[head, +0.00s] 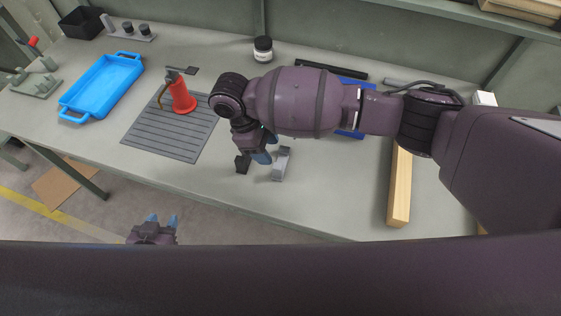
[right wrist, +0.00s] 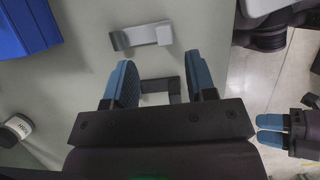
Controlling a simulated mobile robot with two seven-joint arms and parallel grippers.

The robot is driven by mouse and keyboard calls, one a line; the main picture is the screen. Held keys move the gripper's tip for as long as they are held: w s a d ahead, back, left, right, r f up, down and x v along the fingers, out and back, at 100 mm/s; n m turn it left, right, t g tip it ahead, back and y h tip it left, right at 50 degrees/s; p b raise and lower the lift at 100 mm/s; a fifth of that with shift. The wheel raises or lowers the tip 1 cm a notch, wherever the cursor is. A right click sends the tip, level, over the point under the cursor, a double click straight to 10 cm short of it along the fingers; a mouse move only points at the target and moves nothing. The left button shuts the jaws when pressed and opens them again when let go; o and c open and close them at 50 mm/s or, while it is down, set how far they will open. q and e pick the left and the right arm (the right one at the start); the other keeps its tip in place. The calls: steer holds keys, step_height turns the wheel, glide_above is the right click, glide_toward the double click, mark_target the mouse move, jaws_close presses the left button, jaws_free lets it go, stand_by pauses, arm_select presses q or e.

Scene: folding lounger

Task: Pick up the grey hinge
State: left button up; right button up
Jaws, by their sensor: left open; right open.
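Two small bracket-like pieces lie on the workbench near its front edge; I cannot tell for sure which is the grey hinge. The light grey piece (head: 281,165) lies just right of my right gripper (head: 265,149); it also shows in the right wrist view (right wrist: 142,35), beyond the fingertips. The darker grey piece (head: 243,163) has a near-black end and shows between the open blue fingers (right wrist: 162,66) in the right wrist view (right wrist: 174,88); part of it is hidden. My left gripper (head: 162,219) is open and empty, in front of the bench; it also shows in the right wrist view (right wrist: 270,130).
A grey ribbed mat (head: 165,138) with a red cone-shaped thing (head: 182,97) is to the left, with a blue tray (head: 104,84) beyond. A blue object (head: 352,133) and wooden bar (head: 399,187) lie to the right.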

mark_target(277, 166)
steer(key=x, duration=0.3)
steer(key=shift+d+f, duration=0.2)
steer(key=shift+f, duration=0.15)
steer(key=shift+s+a+x, duration=0.1)
steer(key=shift+x, duration=1.35)
steer(key=shift+s+a+x, duration=0.1)
steer(key=shift+a+x, duration=0.05)
steer(key=shift+x, duration=1.25)
steer(key=shift+f, duration=0.1)
jaws_close()
